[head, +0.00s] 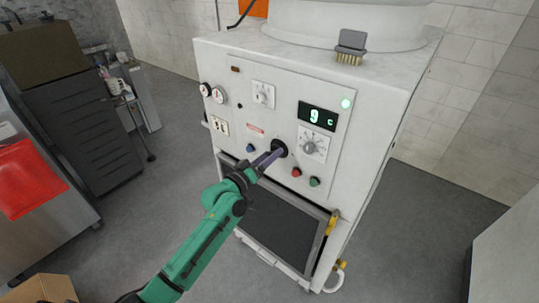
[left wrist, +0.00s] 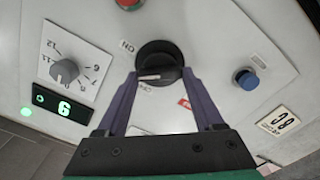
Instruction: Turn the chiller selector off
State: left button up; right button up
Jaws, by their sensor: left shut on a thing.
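The chiller selector is a round black knob (head: 279,148) on the white front panel (head: 232,95) of the machine. It shows close up in the left wrist view (left wrist: 160,55), with a pale pointer line toward the left of that picture. An ON label (left wrist: 127,46) is to its upper left, and a smaller label below it is hard to read. My left gripper (head: 273,154) reaches the selector, its two purple fingers on either side of the knob, shut on it. The fingers also show in the left wrist view (left wrist: 160,76). My right gripper is out of view.
A green-lit display (head: 318,115), a dial (head: 310,146), a blue button (head: 250,148), and red (head: 296,172) and green (head: 314,182) buttons surround the selector. A dark hatch (head: 275,215) is below. A grey brush (head: 351,47) lies on top. Grey floor is clear at right.

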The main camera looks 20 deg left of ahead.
pick_arm(q)
jog(key=n+p, duration=0.1)
jog(key=n, duration=0.9)
jog(key=shift+a+f, duration=0.1)
jog(key=shift+n, duration=0.3)
jog(key=o, duration=1.4)
jog(key=b+v, duration=0.3)
jog(key=v, duration=1.1)
jog(key=shift+s+a+f, duration=0.1)
jog(key=shift+s, duration=0.15)
